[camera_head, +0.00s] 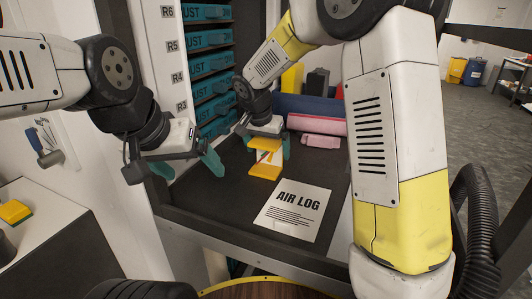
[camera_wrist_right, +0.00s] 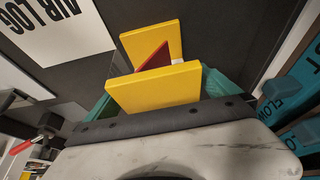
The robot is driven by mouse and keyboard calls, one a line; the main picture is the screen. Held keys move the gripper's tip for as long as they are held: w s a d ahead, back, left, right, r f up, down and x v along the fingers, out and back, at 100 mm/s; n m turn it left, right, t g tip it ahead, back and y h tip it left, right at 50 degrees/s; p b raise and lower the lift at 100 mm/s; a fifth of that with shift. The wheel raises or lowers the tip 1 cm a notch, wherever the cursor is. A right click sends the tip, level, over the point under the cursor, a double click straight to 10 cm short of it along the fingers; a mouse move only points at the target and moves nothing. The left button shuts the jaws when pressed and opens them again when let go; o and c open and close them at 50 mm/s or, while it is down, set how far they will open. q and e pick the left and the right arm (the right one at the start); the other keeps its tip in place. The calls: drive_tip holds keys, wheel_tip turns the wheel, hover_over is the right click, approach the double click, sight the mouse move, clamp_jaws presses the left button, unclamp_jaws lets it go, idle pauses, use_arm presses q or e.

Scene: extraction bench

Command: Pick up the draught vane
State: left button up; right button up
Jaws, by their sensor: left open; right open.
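What looks like the draught vane (camera_head: 264,171) stands on the dark bench shelf. It has two yellow plates with a small dark red pointed piece between them. It also shows in the right wrist view (camera_wrist_right: 152,92), where the nearer plate hides part of the red piece. My right gripper (camera_head: 266,147) is open over the vane, its teal fingers on either side of the upper plate. I cannot tell whether they touch it. My left gripper (camera_head: 187,168) is open and empty, left of the vane and above the shelf's left edge.
An AIR LOG sheet (camera_head: 293,210) lies on the shelf in front of the vane. Pink rolls (camera_head: 317,124) lie behind it. A rack of teal drawers (camera_head: 208,66) stands at the back left. My right arm covers the shelf's right side.

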drive_tip(key=shift+w+f, duration=0.1)
drive_tip(key=shift+f, duration=0.1)
drive_tip(key=c, duration=1.5)
drive_tip(key=shift+o, duration=0.2)
drive_tip(key=shift+r, duration=0.2)
